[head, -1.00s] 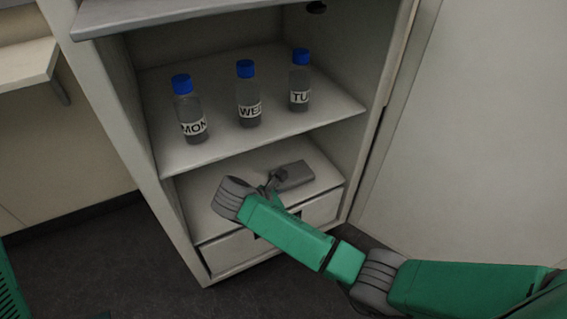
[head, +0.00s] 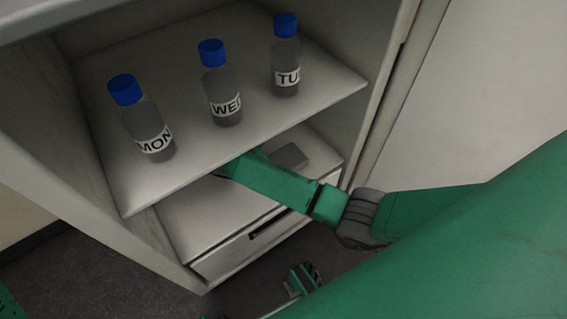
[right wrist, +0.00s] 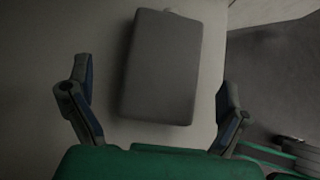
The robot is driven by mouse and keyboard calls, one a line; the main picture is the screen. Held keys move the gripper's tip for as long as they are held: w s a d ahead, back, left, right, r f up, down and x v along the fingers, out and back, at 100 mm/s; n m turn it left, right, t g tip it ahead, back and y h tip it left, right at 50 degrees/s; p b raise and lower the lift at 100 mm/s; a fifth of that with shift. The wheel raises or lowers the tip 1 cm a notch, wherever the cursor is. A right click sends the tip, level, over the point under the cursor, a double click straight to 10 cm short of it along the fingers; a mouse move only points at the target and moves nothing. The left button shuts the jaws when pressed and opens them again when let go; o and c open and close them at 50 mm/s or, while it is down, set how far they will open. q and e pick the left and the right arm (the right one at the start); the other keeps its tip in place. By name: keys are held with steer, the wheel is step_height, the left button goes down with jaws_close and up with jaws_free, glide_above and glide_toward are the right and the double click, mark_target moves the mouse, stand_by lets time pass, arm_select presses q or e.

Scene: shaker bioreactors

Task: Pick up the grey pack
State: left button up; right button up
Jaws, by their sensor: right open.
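The grey pack (head: 290,157) lies flat on the lower shelf of the cabinet, above a drawer, in the head view. It fills the upper middle of the right wrist view (right wrist: 162,68) as a dark rounded block. My right gripper (right wrist: 154,74) is open, one finger on each side of the pack's near part, with a visible gap on both sides. It holds nothing. In the head view my right arm reaches under the middle shelf, which hides the gripper's fingers.
Three blue-capped bottles, MON (head: 148,125), WED (head: 220,90) and TU (head: 285,60), stand on the middle shelf (head: 185,180) above my right arm. The drawer front (head: 222,258) is below the pack. A cabinet side wall is close on the right.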

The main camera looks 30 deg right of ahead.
mark_target(282, 161)
steer(key=b+x, duration=0.2)
steer(key=x, duration=0.1)
steer(key=shift+s+f, duration=0.15)
steer(key=shift+f, duration=0.2)
steer(key=shift+d, duration=0.1)
steer(key=shift+d, duration=0.1)
steer(key=shift+d, duration=0.1)
steer(key=c, duration=1.4)
steer(key=shift+r, duration=0.15)
